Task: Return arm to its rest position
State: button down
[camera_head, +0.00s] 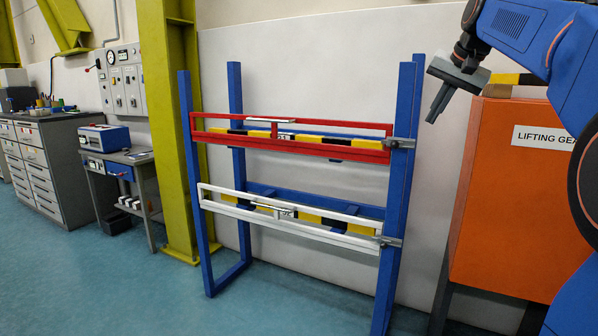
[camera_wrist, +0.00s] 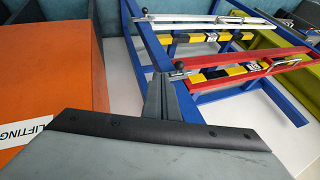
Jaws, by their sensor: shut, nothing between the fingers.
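My gripper (camera_head: 438,103) hangs at the upper right in the head view, in front of the orange cabinet and to the right of the blue rack. Its fingers are together and hold nothing. In the wrist view the shut fingers (camera_wrist: 158,97) point towards the rack, apart from it by what I can see. My blue arm (camera_head: 520,35) reaches in from the right edge, bent above the cabinet.
The blue rack (camera_head: 400,190) carries a red gate (camera_head: 350,152) above and a white gate (camera_head: 340,240) below, with latches at the right post. An orange cabinet (camera_head: 500,200) marked "LIFTING" stands at right. Open floor (camera_head: 130,290) lies at left.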

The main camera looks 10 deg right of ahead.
jog(key=s+a+f+n, duration=0.2)
jog(key=s+a+f, duration=0.3)
jog(key=s+f, duration=0.6)
jog(key=s+a+f+n+g, duration=0.1)
jog(key=s+a+f+n, duration=0.2)
jog(key=s+f, duration=0.9)
jog(key=s+a+f+n, duration=0.2)
jog(key=s+a+f, duration=0.4)
jog(key=s+f, duration=0.5)
notch_tip(320, 180, down, 6)
jog(key=shift+s+a+f+n+g+h, duration=0.1)
jog(key=shift+s+a+n+g+h, duration=0.2)
jog(key=shift+s+a+n+g, duration=0.1)
